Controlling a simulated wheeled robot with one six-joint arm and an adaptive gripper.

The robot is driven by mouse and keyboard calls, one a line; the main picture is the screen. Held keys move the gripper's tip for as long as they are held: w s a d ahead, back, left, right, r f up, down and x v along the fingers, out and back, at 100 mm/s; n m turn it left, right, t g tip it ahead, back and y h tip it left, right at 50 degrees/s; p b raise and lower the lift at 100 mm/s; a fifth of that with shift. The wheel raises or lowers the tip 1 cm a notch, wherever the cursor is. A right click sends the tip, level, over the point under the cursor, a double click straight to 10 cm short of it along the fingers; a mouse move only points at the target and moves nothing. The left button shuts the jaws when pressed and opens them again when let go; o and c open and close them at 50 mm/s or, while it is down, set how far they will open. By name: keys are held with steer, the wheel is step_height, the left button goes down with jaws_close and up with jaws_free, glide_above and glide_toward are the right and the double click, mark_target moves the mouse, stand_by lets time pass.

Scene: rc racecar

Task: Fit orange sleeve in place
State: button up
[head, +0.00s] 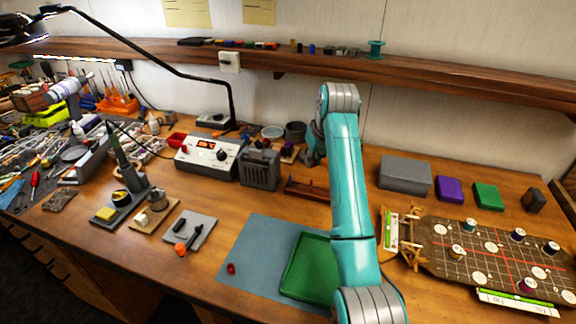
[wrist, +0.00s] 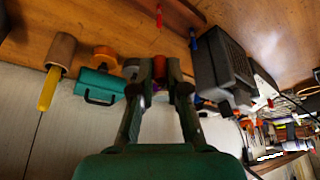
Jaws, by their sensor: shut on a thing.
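My gripper (wrist: 160,82) shows in the wrist view with its two fingers close together. Between them is a small orange-brown round piece (wrist: 174,72), which looks like the orange sleeve; the fingers cover much of it. In the head view my arm stretches over the bench toward the back, and its end is mostly hidden behind the arm links. A dark reddish rack (head: 307,190) stands just below that end. The wrist view shows the rack's edge (wrist: 183,8) with a red post (wrist: 159,16) and a blue post (wrist: 193,40).
A dark grey vented box (head: 259,168) stands close to the left of my arm's end, beside a white soldering station (head: 208,157). A blue mat (head: 240,250) with a green tray (head: 303,264) lies in front. A wooden shelf (head: 430,75) runs along the wall.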

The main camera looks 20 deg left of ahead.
mark_target(311, 191)
steer(key=shift+f, duration=2.05)
steer(key=shift+f, duration=2.4)
steer(key=o, duration=1.1)
steer(key=shift+r, duration=0.1)
steer(key=shift+w+a+v, duration=0.1)
steer(key=shift+v, duration=2.1)
steer(key=shift+w+a+v, duration=0.15)
steer(key=shift+v, duration=2)
steer(key=shift+r, duration=0.15)
